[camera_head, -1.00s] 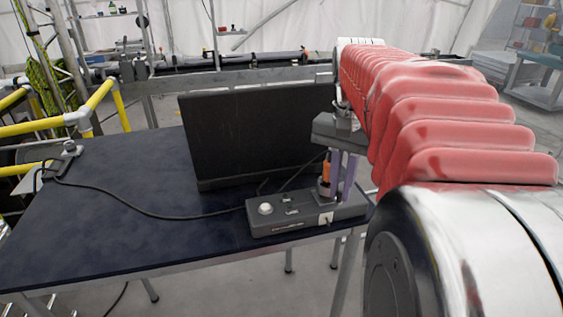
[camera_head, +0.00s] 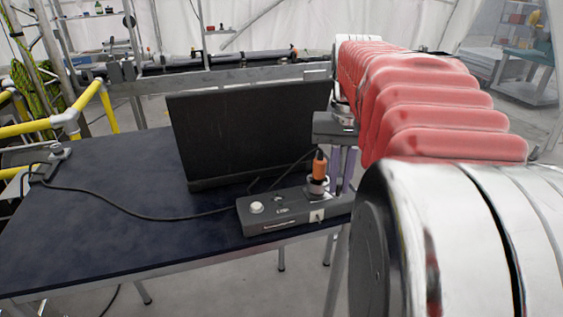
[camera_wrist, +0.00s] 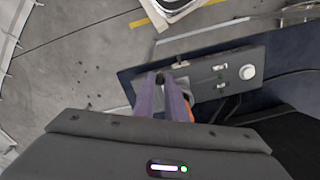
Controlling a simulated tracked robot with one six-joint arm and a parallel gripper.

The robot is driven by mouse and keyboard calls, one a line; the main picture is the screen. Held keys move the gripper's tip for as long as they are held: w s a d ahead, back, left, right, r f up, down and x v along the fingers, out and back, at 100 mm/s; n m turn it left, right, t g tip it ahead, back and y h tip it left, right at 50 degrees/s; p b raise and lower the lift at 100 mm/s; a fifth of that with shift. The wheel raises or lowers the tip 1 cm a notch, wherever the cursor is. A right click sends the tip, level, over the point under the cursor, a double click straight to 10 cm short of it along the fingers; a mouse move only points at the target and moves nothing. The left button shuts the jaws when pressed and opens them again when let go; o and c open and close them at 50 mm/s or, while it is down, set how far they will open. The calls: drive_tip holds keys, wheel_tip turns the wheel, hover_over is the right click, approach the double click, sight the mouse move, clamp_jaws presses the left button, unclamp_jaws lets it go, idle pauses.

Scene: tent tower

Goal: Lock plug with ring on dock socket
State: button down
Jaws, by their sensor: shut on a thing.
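The dock socket (camera_head: 290,210) is a grey box with a white knob at the table's right front corner; it also shows in the wrist view (camera_wrist: 222,75). The orange plug (camera_head: 320,166) stands upright in it, its black cable rising from the top. The silver ring (camera_head: 318,186) sits around the plug's base. My gripper (camera_head: 340,178) points down beside the plug, to its right in the head view. Its purple fingers (camera_wrist: 164,92) reach ring height and are shut on the ring, though the contact is partly hidden. The plug (camera_wrist: 189,108) shows beside the right finger in the wrist view.
A large black panel (camera_head: 245,140) stands on the dark table (camera_head: 120,215) behind the dock. A black cable (camera_head: 150,216) runs left to a small fixture (camera_head: 48,163). Yellow railing (camera_head: 85,105) stands at the far left.

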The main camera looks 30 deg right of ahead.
drive_tip(key=d+n, duration=0.1)
drive_tip(key=n, duration=0.1)
drive_tip(key=w+d+n, duration=0.1)
drive_tip(key=n, duration=0.1)
drive_tip(key=shift+d+n, duration=0.2)
drive_tip(key=shift+n, duration=0.2)
drive_tip(key=n, duration=0.1)
drive_tip(key=w+d+n, duration=0.1)
drive_tip(key=n, duration=0.1)
drive_tip(key=shift+d+n, duration=0.25)
drive_tip(key=shift+n, duration=0.05)
drive_tip(key=n, duration=0.1)
drive_tip(key=w+d+n, duration=0.1)
drive_tip(key=shift+w+n, duration=0.1)
drive_tip(key=shift+n, duration=0.2)
drive_tip(key=shift+w+d+n, duration=0.1)
drive_tip(key=shift+w+n, duration=0.25)
drive_tip(key=shift+n, duration=0.4)
drive_tip(key=shift+w+d+n, duration=0.1)
drive_tip(key=shift+w+n, duration=0.25)
drive_tip(key=shift+n, duration=0.4)
drive_tip(key=c, duration=1.8)
unclamp_jaws()
